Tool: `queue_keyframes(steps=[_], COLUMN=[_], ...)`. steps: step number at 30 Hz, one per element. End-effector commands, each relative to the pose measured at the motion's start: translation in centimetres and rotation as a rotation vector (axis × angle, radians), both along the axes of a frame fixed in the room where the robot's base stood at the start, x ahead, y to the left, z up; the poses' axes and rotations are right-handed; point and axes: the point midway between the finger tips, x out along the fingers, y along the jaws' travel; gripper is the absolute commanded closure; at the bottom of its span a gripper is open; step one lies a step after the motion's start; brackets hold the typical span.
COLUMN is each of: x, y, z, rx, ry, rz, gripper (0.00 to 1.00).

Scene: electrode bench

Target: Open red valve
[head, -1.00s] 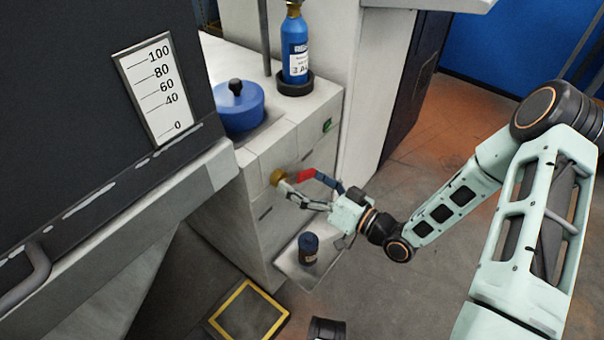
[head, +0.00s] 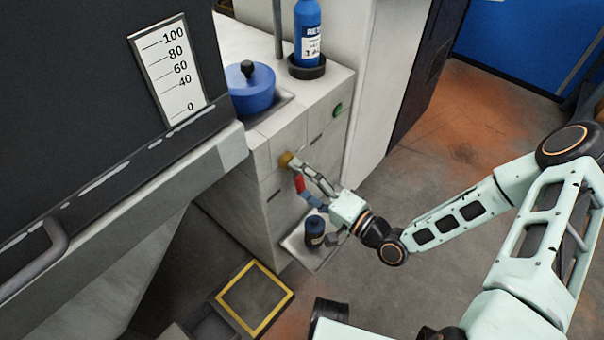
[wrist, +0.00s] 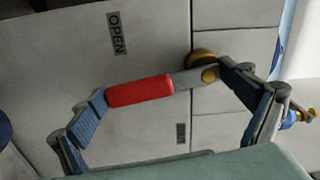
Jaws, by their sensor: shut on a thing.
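The red valve handle (head: 299,183) sits on the front of the white cabinet, below its brass fitting (head: 288,160). In the wrist view the red handle (wrist: 140,90) joins a grey lever and a brass pivot (wrist: 204,66). My gripper (wrist: 162,84) spans the lever lengthwise. One blue finger pad is at the red end and the other is by the brass pivot. It is shut on the lever; my gripper (head: 299,177) shows at the cabinet in the head view.
A dark bottle with a blue cap (head: 315,230) stands on a low tray (head: 300,251) just below my gripper. A blue pot (head: 251,91) and a blue bottle (head: 308,35) are on the cabinet top. A yellow-framed floor square (head: 254,300) lies in front. The floor at right is open.

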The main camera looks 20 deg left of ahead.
Motion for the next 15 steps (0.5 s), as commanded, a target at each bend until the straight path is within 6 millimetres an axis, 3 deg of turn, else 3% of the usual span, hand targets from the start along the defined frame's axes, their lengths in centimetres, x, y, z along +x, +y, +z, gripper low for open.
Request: queue_keyframes(steps=[15], x=[-0.98], y=[0.38], z=[-0.02], rx=[0.071], ry=[0.171], rz=[0.001], gripper=[0.48])
